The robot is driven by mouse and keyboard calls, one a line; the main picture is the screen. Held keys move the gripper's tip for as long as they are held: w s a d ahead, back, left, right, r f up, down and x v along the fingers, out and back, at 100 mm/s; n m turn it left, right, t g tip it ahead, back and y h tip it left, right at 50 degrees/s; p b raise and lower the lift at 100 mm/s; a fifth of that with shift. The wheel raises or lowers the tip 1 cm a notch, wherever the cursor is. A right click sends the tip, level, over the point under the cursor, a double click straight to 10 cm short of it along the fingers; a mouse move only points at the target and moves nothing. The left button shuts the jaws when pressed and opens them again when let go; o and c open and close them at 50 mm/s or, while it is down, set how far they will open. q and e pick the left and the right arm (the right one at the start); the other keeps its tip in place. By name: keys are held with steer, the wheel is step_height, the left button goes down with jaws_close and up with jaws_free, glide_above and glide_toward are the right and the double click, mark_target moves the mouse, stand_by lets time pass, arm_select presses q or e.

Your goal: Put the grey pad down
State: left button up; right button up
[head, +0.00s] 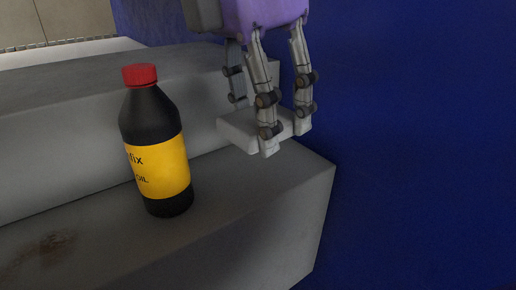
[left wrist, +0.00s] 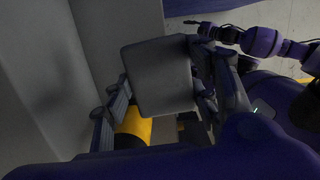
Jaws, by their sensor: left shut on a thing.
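My left gripper (head: 271,128) comes down from the top of the head view. It is shut on the grey pad (head: 238,129), a light grey flat block whose left part sticks out between the fingers. The pad is close above the grey step near its right end; I cannot tell whether it touches. In the left wrist view the pad (left wrist: 158,77) shows as a grey square between the fingers of the left gripper (left wrist: 160,98). My right gripper is not in the head view.
A black oil bottle (head: 155,145) with a red cap and yellow label stands upright on the grey step (head: 235,205), left of the gripper. The step ends at the right beside a blue surface (head: 430,130). A dark stain (head: 50,247) lies on the step. Bare room lies right of the bottle.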

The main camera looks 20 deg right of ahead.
arm_select(q)
glide_above(260, 165)
steer(key=f, duration=0.6)
steer(key=shift+s+a+f, duration=0.25)
steer(key=shift+s+f, duration=0.15)
steer(key=shift+w+f, duration=0.15)
steer(key=shift+f, duration=0.65)
steer(key=shift+w+f, duration=0.15)
steer(key=shift+f, duration=0.65)
steer(key=shift+s+f, duration=0.1)
steer(key=shift+f, duration=0.5)
steer(key=o, duration=1.6)
steer(key=shift+c, duration=0.2)
